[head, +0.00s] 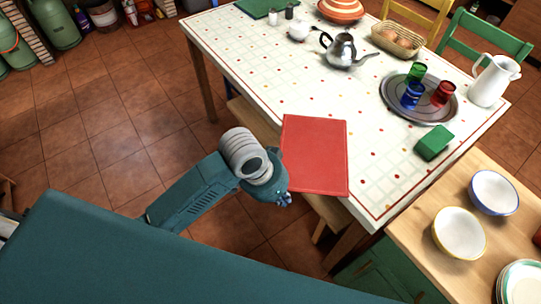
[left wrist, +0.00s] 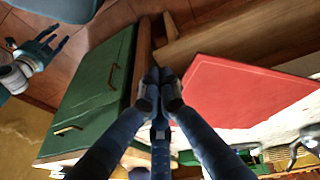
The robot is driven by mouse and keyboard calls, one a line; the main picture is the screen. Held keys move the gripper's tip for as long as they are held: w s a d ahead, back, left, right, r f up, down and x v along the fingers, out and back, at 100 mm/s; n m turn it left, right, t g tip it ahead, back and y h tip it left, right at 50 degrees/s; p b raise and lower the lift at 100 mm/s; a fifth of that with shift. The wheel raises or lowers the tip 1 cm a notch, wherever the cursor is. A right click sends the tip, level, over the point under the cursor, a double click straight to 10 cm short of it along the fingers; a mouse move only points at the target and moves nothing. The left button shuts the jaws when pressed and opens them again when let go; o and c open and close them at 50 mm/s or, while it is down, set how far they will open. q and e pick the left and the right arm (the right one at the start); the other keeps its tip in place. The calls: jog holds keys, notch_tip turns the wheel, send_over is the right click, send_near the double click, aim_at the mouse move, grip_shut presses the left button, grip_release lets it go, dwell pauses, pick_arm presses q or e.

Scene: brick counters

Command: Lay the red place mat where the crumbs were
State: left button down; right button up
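The red place mat (head: 315,155) is turned at an angle to the table and reaches out past its near-left edge in the head view. In the left wrist view the mat (left wrist: 245,92) spreads to the right of the fingers. My left gripper (head: 285,199) is at the mat's near-left side. Its fingertips (left wrist: 161,82) are close together at the mat's edge and appear shut on it; the contact itself is partly hidden. My right gripper (left wrist: 45,48) is open and apart from the mat. I cannot pick out crumbs from the tablecloth's coloured dots.
The table (head: 255,75) holds a green sponge (head: 434,142), a round tray (head: 392,106) with cups, a white jug (head: 494,80), a teapot (head: 342,50) and a bread basket (head: 397,40). Bowls (head: 459,233) stand on the wooden counter at right. The cloth's middle is mostly clear.

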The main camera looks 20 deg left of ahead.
pick_arm(q)
jog(key=shift+m+g+y, duration=0.5)
jog(key=shift+m+y, duration=0.2)
jog(key=w+a+r, duration=0.1)
jog(key=w+a, duration=0.1)
jog(key=w, duration=0.1)
jog(key=w+a+r, duration=0.1)
jog(key=w, duration=0.1)
jog(key=shift+r, duration=0.35)
jog(key=w+a+r+g+y, duration=0.1)
jog(key=w+a+r+y, duration=0.1)
jog(key=w+a+r, duration=0.4)
notch_tip(320, 180, down, 11)
jog(key=w+d+p, duration=0.1)
jog(key=w, duration=0.1)
jog(key=shift+w+d+n, duration=0.15)
jog(key=shift+d+n, duration=0.2)
jog(key=shift+n, duration=0.05)
